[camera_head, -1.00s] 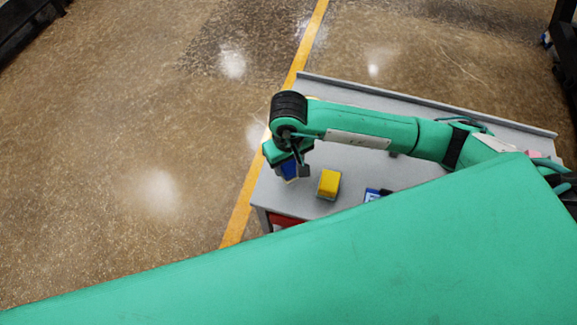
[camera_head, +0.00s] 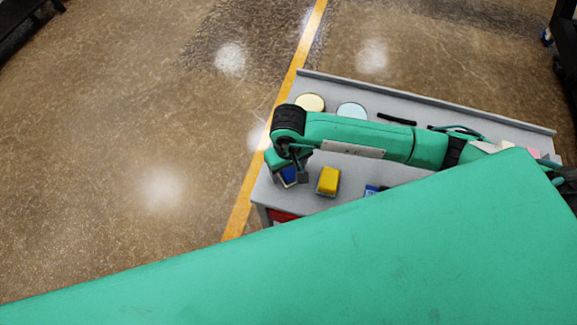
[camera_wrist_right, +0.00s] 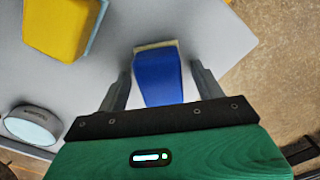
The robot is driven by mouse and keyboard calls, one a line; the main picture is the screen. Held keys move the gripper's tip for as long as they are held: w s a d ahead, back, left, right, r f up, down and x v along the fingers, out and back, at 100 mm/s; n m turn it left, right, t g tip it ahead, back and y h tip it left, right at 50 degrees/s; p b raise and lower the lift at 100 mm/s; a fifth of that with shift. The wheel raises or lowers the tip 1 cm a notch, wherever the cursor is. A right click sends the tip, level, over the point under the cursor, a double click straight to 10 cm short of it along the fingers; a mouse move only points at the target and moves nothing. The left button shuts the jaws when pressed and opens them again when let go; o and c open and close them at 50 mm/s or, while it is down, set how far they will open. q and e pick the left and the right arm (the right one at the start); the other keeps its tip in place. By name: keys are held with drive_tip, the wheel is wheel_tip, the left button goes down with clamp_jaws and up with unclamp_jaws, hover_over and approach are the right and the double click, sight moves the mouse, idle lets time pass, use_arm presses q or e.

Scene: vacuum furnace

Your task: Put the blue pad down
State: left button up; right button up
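The blue pad (camera_head: 289,174) is at the left end of the grey cart top, partly hidden by my right gripper (camera_head: 292,172). In the right wrist view the blue pad (camera_wrist_right: 158,78), with a cream layer at its far edge, lies between the two dark fingers. A gap shows on each side between pad and fingers, so the gripper looks open around it. The pad appears to be on or very close to the grey surface; its underside is hidden. My left gripper is not in view.
A yellow pad (camera_head: 328,180) stands just right of the blue one. A cream disc (camera_head: 310,102) and a pale blue disc (camera_head: 352,110) lie toward the back, with a black bar (camera_head: 397,119) beside them. The cart (camera_head: 420,104) has a raised back rim.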

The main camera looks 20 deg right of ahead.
drive_tip(key=shift+r, duration=0.2)
drive_tip(key=shift+w+r, duration=0.1)
drive_tip(key=shift+r, duration=0.15)
wheel_tip(320, 180, up, 11)
drive_tip(key=b, duration=0.3)
drive_tip(key=shift+r+b, duration=0.2)
drive_tip(key=shift+b, duration=0.15)
